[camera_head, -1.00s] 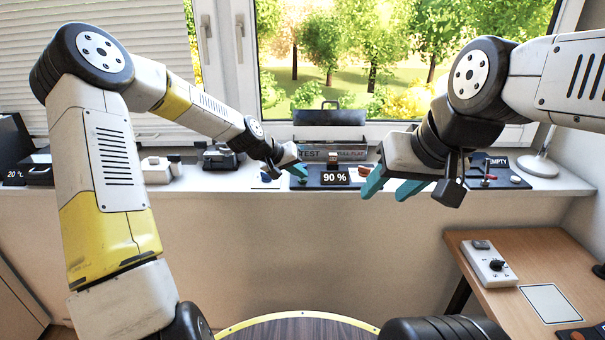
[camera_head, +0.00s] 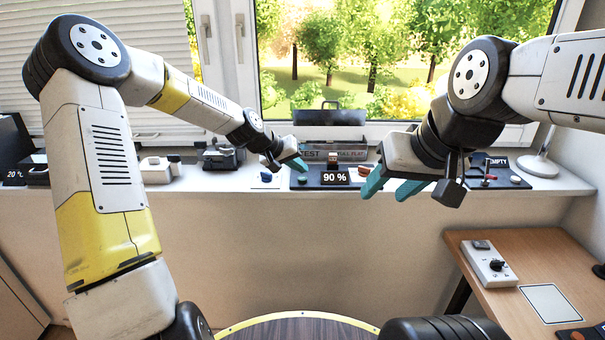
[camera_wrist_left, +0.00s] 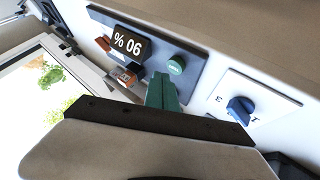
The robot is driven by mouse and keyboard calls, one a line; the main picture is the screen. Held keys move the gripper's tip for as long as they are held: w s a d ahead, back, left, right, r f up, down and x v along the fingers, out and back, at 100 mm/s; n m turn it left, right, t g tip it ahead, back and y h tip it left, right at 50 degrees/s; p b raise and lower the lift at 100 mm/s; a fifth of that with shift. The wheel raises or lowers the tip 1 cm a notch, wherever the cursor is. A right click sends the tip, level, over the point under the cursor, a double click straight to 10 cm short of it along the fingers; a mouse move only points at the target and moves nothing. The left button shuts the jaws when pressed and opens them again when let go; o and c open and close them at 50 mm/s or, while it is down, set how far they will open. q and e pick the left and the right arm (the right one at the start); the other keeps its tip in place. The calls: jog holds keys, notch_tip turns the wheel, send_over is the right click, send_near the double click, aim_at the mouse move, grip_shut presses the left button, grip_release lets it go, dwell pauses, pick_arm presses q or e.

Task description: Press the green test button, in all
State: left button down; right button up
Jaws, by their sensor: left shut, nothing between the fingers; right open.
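The green test button (camera_head: 302,180) is a small round knob on a dark panel (camera_head: 312,172) on the windowsill. In the left wrist view the green button (camera_wrist_left: 176,65) shows just beyond my fingertips. A display reading 90 % (camera_head: 335,177) stands on the same panel. My left gripper (camera_head: 298,164) has teal fingers that are shut and empty. Its tips are above the button in the head view, with a gap between them. The left fingers (camera_wrist_left: 162,90) also show in the left wrist view. My right gripper (camera_head: 388,187) is open and empty, right of the panel, in front of the sill.
A white plate with a blue rotary knob (camera_wrist_left: 240,108) lies beside the panel. A red-orange button (camera_head: 364,171) is on the panel's right side. Another dark panel with a red lever (camera_head: 488,178) is further right. A wooden desk (camera_head: 450,238) stands at the lower right.

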aim_at(300, 179)
pick_arm(q)
jog(key=shift+r, duration=2.45)
jog(key=s+a+r+y, duration=0.1)
jog(key=s+a+r, duration=0.2)
jog(key=s, duration=0.8)
jog(key=s+a+r+y, duration=0.2)
jog(key=s+a+r, duration=0.2)
jog(key=s, duration=0.8)
jog(key=s+a+r+y, duration=0.1)
jog(key=s+a+r, duration=0.2)
jog(key=s, duration=0.9)
jog(key=a, duration=0.3)
jog(key=shift+a+r+y, duration=0.15)
jog(key=shift+a+y, duration=0.05)
jog(key=shift+y, duration=0.1)
